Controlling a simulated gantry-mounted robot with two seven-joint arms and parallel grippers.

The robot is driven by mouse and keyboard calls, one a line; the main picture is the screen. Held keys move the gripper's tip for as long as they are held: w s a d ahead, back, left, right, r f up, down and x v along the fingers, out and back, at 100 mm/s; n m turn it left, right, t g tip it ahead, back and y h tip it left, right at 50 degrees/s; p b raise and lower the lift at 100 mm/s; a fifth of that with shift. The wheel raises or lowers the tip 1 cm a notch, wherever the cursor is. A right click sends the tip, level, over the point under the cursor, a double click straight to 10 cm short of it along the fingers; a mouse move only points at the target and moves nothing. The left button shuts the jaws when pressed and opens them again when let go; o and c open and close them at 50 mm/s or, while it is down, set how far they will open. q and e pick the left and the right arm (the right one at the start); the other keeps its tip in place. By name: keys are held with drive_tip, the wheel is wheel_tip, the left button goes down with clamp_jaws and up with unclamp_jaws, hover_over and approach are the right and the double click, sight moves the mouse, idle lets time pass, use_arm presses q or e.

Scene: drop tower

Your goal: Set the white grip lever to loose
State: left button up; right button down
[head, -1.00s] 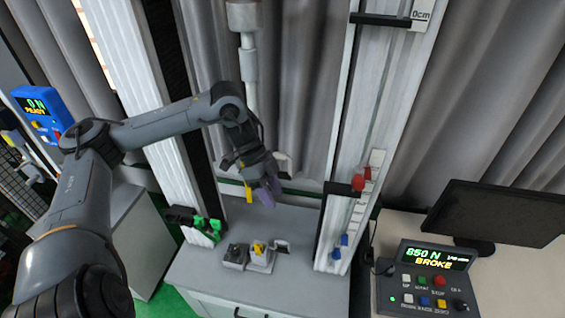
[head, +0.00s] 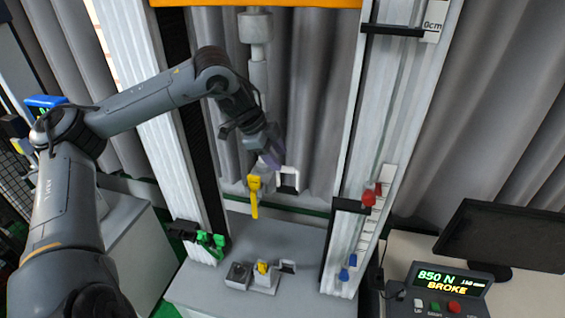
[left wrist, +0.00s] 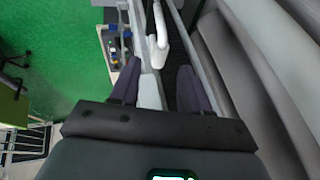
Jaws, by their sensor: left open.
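A white lever-like part (head: 288,181) sits on the upper grip of the tower, right of a yellow lever (head: 254,195). A second white part (head: 287,266) sits on the lower grip beside a small yellow lever (head: 262,268). My left gripper (head: 271,157) has purple-grey fingers and is just above and left of the upper white part; whether they touch is unclear. In the left wrist view, its open fingers (left wrist: 157,85) have a curved white piece (left wrist: 158,38) beyond and between them. I cannot read a lever setting. My right gripper is out of view.
White tower columns (head: 367,150) stand on both sides. The right one carries a red knob (head: 369,197) and blue markers. A console (head: 450,290) reads 850 N BROKE. The grey base top (head: 300,240) has free room.

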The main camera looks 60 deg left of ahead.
sight(285, 167)
use_arm(q)
drive_tip(key=shift+p+x, duration=0.4)
drive_tip(key=shift+x, duration=1.7)
clamp_jaws()
